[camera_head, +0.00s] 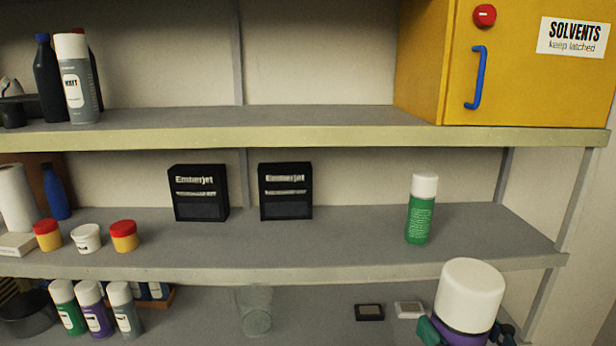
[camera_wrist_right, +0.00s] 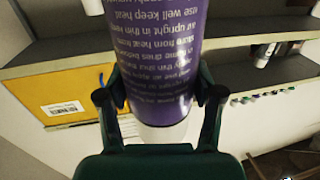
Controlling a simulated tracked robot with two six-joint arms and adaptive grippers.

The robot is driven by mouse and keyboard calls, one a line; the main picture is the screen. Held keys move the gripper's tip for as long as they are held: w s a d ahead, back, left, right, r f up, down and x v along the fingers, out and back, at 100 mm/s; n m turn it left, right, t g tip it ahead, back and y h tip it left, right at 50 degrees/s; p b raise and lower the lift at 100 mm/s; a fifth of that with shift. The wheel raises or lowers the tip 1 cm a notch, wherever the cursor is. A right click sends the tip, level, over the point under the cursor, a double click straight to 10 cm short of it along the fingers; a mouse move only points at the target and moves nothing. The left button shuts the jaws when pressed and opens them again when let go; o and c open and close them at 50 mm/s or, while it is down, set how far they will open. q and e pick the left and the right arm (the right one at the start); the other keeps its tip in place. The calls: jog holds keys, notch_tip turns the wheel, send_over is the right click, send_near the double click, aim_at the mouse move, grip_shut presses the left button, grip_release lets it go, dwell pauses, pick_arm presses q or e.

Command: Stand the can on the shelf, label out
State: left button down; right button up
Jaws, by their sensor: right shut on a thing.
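A purple spray can with a white cap (camera_head: 470,296) is in front of the shelves at the lower right, cap up. My right gripper (camera_head: 466,334) is shut around its purple body, with a finger on each side. In the right wrist view the can (camera_wrist_right: 160,60) stands between the fingers of my gripper (camera_wrist_right: 160,97), and lines of small white print face the camera. Its main label is not visible. The middle shelf (camera_head: 330,245) lies behind the can. My left gripper is not in view.
A green can (camera_head: 420,212) stands on the middle shelf's right part, near two black Emberjet boxes (camera_head: 285,192). Several spray cans (camera_head: 93,308) and a clear glass (camera_head: 256,312) stand on the bottom shelf. A yellow cabinet (camera_head: 545,85) is at upper right. The top shelf's middle is bare.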

jog(key=w+d+f+m+h, duration=0.3)
jog(key=w+f+h, duration=0.1)
jog(key=w+f, duration=1.2)
notch_tip(320, 180, down, 16)
jog(key=w, duration=0.2)
jog(key=shift+t, duration=0.3)
jog(key=shift+s+a+f, duration=0.2)
jog(key=shift+s, duration=0.55)
jog(key=shift+s+a+f, duration=0.15)
jog(key=shift+s+f, duration=0.05)
jog(key=shift+s, duration=0.55)
jog(key=shift+s+a+f, duration=0.2)
jog(key=shift+s, duration=0.55)
